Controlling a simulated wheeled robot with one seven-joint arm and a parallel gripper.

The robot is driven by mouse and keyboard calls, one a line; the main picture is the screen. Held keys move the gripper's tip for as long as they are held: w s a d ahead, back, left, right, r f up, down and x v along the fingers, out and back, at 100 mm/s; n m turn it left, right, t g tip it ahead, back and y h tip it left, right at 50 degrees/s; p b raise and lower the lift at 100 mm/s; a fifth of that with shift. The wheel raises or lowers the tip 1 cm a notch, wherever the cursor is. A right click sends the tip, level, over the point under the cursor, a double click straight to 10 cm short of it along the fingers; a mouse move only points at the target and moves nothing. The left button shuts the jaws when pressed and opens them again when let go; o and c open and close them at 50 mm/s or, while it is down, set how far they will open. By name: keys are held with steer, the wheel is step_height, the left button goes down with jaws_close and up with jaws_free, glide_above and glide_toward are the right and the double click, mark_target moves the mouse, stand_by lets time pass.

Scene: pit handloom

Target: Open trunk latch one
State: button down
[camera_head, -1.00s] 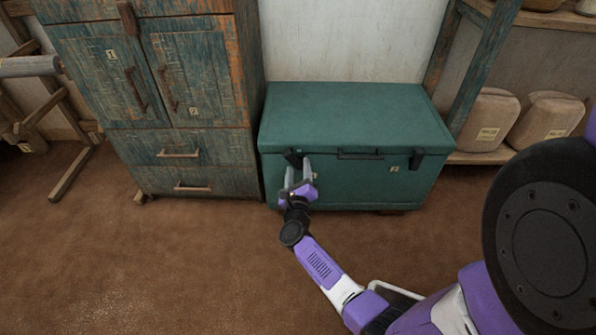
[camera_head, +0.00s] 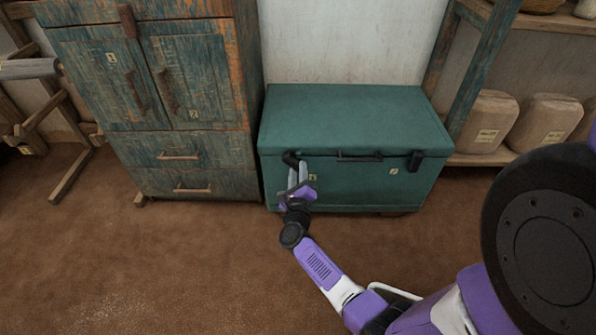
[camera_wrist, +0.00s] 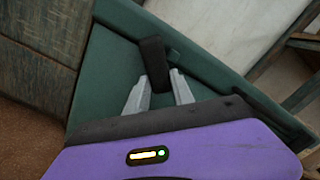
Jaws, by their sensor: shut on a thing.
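The teal trunk (camera_head: 355,113) stands on the floor with its lid down. Its left black latch (camera_head: 291,159) is beside the tag marked 1 (camera_head: 312,177). My gripper (camera_head: 298,169) is at this latch, its two grey fingers pointing up at it. In the wrist view the dark latch (camera_wrist: 152,58) rises from between the fingertips (camera_wrist: 157,80), which are shut on its lower end. The latch appears tipped out from the trunk front. The fingers hide part of it in the head view.
The right latch (camera_head: 416,161) lies against the trunk front, with a black handle (camera_head: 359,157) between the two. A worn cabinet (camera_head: 178,110) stands close on the left. Shelves with tan containers (camera_head: 489,121) are on the right. The floor in front is mostly clear.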

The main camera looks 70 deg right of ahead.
steer(key=n+p, duration=0.1)
steer(key=n, duration=0.3)
steer(key=shift+p, duration=0.35)
steer(key=shift+f+n+p, duration=0.1)
steer(key=shift+n+p, duration=0.75)
steer(key=shift+n, duration=1.75)
steer(key=c, duration=1.1)
jaws_free()
steer(key=shift+p+v, duration=1.2)
steer(key=shift+v, duration=2.75)
